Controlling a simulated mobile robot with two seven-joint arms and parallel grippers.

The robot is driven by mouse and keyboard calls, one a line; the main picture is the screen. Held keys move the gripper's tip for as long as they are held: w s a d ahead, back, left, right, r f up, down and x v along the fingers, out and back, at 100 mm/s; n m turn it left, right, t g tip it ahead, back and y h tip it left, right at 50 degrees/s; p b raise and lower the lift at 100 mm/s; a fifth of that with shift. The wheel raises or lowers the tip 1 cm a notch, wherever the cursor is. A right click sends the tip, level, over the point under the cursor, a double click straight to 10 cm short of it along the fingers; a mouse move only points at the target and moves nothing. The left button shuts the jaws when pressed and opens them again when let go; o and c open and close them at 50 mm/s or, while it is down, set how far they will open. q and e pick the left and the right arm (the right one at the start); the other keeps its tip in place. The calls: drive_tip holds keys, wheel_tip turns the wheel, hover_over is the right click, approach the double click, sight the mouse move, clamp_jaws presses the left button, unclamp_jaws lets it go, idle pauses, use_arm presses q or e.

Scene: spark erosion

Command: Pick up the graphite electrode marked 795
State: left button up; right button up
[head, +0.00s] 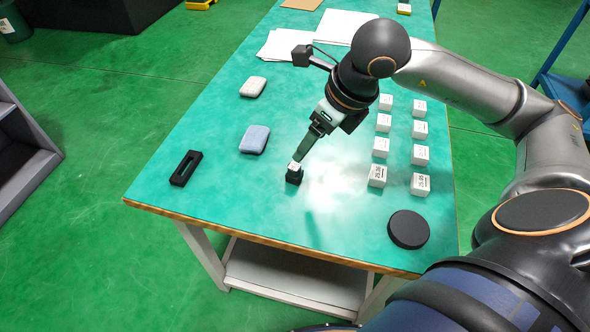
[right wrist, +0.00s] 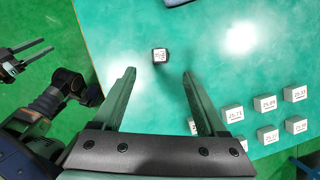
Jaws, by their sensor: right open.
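A small black block with a white labelled top (head: 294,174), likely a graphite electrode, stands on the green table near its front edge. Its marking is too small to read, so I cannot tell if it is 795. It also shows in the right wrist view (right wrist: 160,55), ahead of the fingertips and between their lines. My right gripper (head: 299,157) is open and empty, pointing down just above and behind the block; its spread fingers fill the right wrist view (right wrist: 159,73). My left gripper (right wrist: 48,52) shows at the left of the right wrist view, fingers apart and empty, off the table.
Two rows of white labelled cubes (head: 380,147) stand to the right. A black round disc (head: 408,229) lies at the front right. A black slotted piece (head: 186,168), a blue-grey pad (head: 255,139) and a pale pad (head: 253,87) lie left. Papers (head: 345,27) lie at the back.

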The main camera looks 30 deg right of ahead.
sight(295, 167)
drive_tip(key=x, duration=1.1)
drive_tip(key=shift+a+f+b, duration=0.1)
drive_tip(key=shift+f+b, duration=0.3)
clamp_jaws()
